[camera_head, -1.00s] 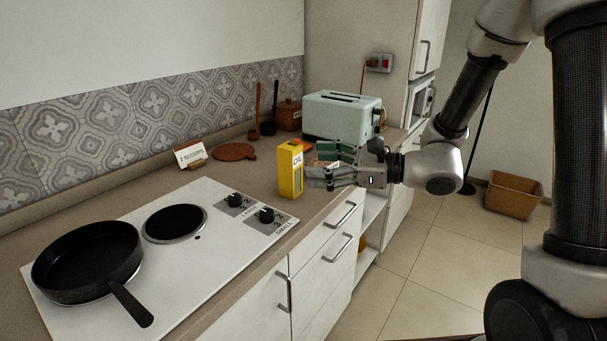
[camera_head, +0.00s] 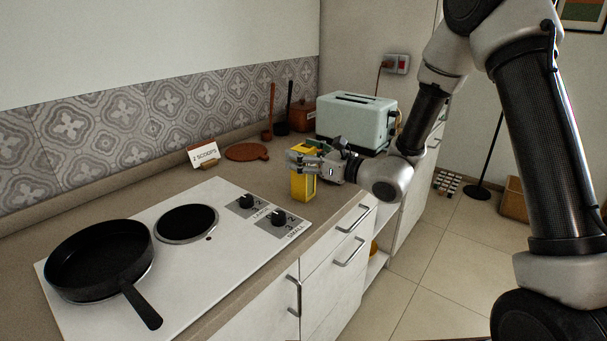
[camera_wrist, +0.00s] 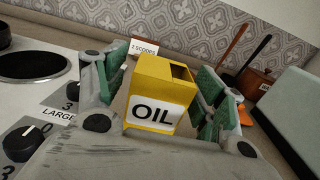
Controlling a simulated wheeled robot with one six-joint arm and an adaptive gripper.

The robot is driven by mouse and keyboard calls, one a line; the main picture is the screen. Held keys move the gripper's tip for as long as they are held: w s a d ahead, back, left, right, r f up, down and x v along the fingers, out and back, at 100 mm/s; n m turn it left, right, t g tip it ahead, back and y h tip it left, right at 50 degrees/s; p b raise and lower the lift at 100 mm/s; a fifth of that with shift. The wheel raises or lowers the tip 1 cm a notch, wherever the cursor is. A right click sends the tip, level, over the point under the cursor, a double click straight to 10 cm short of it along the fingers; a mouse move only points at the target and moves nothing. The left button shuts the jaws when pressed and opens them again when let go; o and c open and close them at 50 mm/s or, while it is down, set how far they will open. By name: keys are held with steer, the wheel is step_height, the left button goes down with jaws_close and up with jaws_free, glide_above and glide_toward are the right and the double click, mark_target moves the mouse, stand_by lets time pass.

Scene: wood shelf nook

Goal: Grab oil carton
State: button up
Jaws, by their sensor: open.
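The oil carton (camera_head: 303,187) is a yellow box standing upright on the counter, just right of the stove. In the wrist view, the carton (camera_wrist: 165,85) shows its white "OIL" label and a dark opening on top. My gripper (camera_head: 305,160) is open around the upper part of the carton. In the wrist view, its green-padded fingers (camera_wrist: 158,88) stand on both sides of the carton, with a gap on the right. I cannot tell whether the left finger touches it. The fingers partly hide the carton's upper part in the head view.
A stove (camera_head: 185,270) with a black pan (camera_head: 98,258) and knobs lies left. A "2 SCOOPS" card (camera_head: 203,154) and a round wooden board (camera_head: 247,152) sit behind. A pale green toaster (camera_head: 357,120) stands right behind my gripper.

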jaws_close()
steer(key=shift+r, duration=0.1)
